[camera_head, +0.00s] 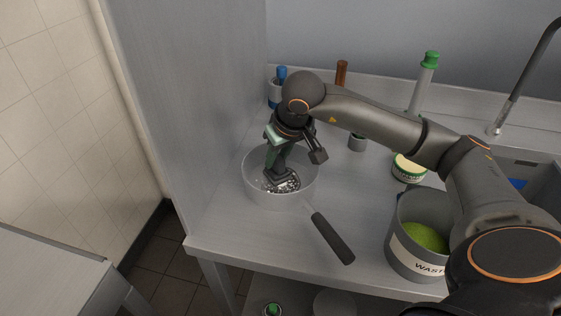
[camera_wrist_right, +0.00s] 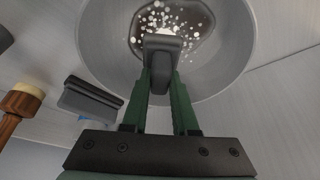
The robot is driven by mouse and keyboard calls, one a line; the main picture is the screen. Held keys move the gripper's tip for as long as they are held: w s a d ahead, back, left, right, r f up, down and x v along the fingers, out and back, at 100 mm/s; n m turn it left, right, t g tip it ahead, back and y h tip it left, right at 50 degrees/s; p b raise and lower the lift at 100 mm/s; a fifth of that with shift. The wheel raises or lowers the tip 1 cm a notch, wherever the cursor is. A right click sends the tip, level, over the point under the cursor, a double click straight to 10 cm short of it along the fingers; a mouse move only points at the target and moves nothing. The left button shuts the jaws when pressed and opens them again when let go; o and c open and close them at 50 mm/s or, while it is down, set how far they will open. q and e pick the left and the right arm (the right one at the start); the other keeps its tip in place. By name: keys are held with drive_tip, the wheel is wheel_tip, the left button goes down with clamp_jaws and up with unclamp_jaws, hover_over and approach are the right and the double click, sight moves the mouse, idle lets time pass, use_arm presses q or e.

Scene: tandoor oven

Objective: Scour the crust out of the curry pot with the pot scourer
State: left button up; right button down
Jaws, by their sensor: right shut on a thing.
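The grey curry pot (camera_head: 252,190) stands upright on the steel counter, its dark handle (camera_head: 332,238) pointing toward the front right. In the right wrist view, the pot (camera_wrist_right: 222,70) has a dark brownish patch of crust (camera_wrist_right: 143,18) on its floor, with white specks or foam over it. My right gripper (camera_head: 277,162) reaches down into the pot. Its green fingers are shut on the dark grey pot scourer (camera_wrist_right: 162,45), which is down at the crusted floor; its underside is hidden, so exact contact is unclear. My left gripper is not in view.
A grey waste bin (camera_head: 400,252) with green contents stands right of the pot. Behind are a small tub (camera_head: 409,168), a green-capped bottle (camera_head: 423,88), a brown-handled tool (camera_head: 341,75) and a blue-topped item (camera_head: 281,73). A sink is at right; a wall is close at left.

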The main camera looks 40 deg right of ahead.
sight(287, 171)
drive_tip(key=shift+s+d+f+b, duration=0.1)
drive_tip(key=shift+d+b, duration=0.15)
drive_tip(key=shift+d, duration=0.25)
drive_tip(key=shift+s+d+f+b, duration=0.1)
drive_tip(key=shift+d+b, duration=0.15)
drive_tip(key=shift+d, duration=0.25)
drive_tip(key=shift+s+a+f+b, duration=0.15)
drive_tip(key=shift+s+b, duration=0.1)
drive_tip(key=shift+s, duration=0.4)
drive_tip(key=shift+s+a+r+b, duration=0.1)
drive_tip(key=shift+s+a+b, duration=0.1)
drive_tip(key=shift+s, duration=0.4)
drive_tip(key=shift+s+a+f+b, duration=0.1)
drive_tip(key=shift+s+b, duration=0.15)
drive_tip(key=shift+s, duration=0.4)
drive_tip(key=shift+w+r, duration=0.2)
drive_tip(key=shift+w, duration=0.25)
drive_tip(key=shift+w+d+p, duration=0.2)
drive_tip(key=shift+w, duration=0.55)
drive_tip(key=shift+w+d+p, duration=0.15)
drive_tip(key=shift+w+d, duration=0.05)
drive_tip(key=shift+w, duration=0.55)
drive_tip(key=shift+r, duration=0.2)
drive_tip(key=shift+r+p, duration=2.3)
drive_tip(key=shift+r, duration=0.6)
wheel_tip(287, 171, up, 3)
drive_tip(key=shift+p, duration=1.15)
